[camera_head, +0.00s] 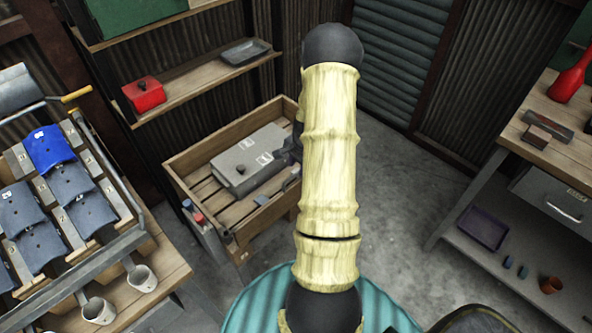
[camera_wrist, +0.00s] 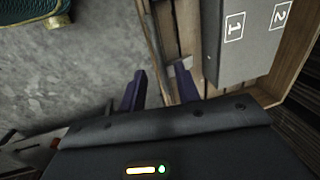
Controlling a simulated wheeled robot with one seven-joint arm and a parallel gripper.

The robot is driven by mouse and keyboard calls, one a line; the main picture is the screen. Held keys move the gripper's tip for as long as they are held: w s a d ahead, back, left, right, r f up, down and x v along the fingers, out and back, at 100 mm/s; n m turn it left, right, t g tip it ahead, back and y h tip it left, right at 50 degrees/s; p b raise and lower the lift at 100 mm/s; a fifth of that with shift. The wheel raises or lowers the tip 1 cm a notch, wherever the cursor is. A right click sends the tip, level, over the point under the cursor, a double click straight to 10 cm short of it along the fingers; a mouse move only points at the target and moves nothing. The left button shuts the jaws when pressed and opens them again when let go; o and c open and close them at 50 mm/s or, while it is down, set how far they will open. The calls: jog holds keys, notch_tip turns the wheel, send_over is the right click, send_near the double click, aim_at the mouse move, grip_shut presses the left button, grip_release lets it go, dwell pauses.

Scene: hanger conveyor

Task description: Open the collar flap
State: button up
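I cannot tell for sure which part is the collar flap. A grey box (camera_head: 250,160) with a dark knob and two white labels lies in a wooden crate (camera_head: 180,158). In the wrist view the grey box (camera_wrist: 240,50) is at the upper right, with the labels reading 1 and 2. My gripper (camera_wrist: 160,85) is open and empty, its two dark fingers apart over the crate's edge, left of and below the box. In the head view my arm hides most of the gripper; a dark part of it shows beside the box's right end.
A rack at left holds several blue and grey curved plates (camera_head: 50,148) with knobs, above metal cups (camera_head: 142,278). A shelf above the crate holds a red box (camera_head: 143,95) and a grey tray (camera_head: 245,51). A workbench (camera_head: 520,130) stands at right. Concrete floor (camera_head: 400,195) is free between.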

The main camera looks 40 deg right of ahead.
aim_at(295, 174)
jog(key=shift+w+f, duration=0.2)
jog(key=shift+f, duration=0.7)
jog(key=shift+w+f, duration=0.15)
jog(key=shift+f, duration=0.7)
grip_shut()
